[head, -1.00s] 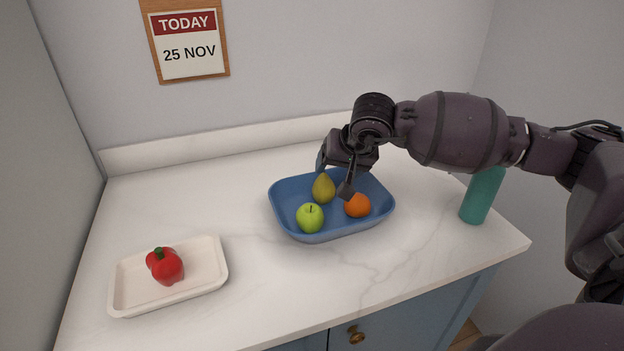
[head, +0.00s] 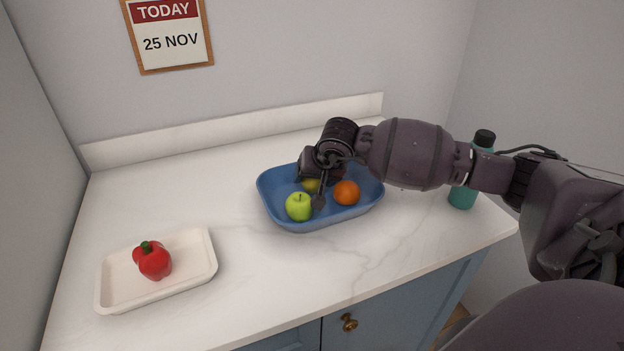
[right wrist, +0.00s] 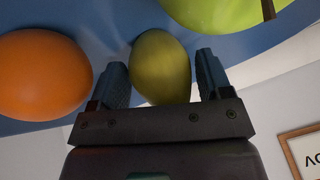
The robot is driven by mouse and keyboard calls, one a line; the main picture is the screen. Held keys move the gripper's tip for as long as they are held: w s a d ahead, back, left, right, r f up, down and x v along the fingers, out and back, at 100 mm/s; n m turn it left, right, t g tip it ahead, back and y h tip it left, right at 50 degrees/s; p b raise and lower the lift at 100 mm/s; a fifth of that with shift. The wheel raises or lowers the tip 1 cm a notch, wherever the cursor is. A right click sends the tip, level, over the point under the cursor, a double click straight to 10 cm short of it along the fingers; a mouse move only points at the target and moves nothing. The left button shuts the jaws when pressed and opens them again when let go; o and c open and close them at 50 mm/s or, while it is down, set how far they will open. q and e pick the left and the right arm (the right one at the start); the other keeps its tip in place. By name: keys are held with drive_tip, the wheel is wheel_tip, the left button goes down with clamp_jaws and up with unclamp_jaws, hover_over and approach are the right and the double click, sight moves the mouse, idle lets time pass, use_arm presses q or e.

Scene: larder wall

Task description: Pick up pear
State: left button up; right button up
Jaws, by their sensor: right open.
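The pear (head: 311,186) lies in the blue tray (head: 268,204), mostly hidden behind my right gripper in the head view. In the right wrist view the yellow-green pear (right wrist: 160,68) sits between the two open fingers. My right gripper (head: 314,192) is down at the tray; it also shows in the right wrist view (right wrist: 160,85). Its fingers are on either side of the pear, and I cannot tell whether they touch it. My left gripper is not in view.
A green apple (head: 299,207) and an orange (head: 346,192) lie in the blue tray close to the gripper. A white tray (head: 186,285) with a red pepper (head: 154,261) stands at left. A green bottle (head: 463,196) stands behind my right arm.

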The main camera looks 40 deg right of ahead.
drive_tip(key=shift+w+f, duration=0.1)
drive_tip(key=shift+f, duration=0.05)
drive_tip(key=c, duration=0.7)
drive_tip(key=shift+c, duration=0.2)
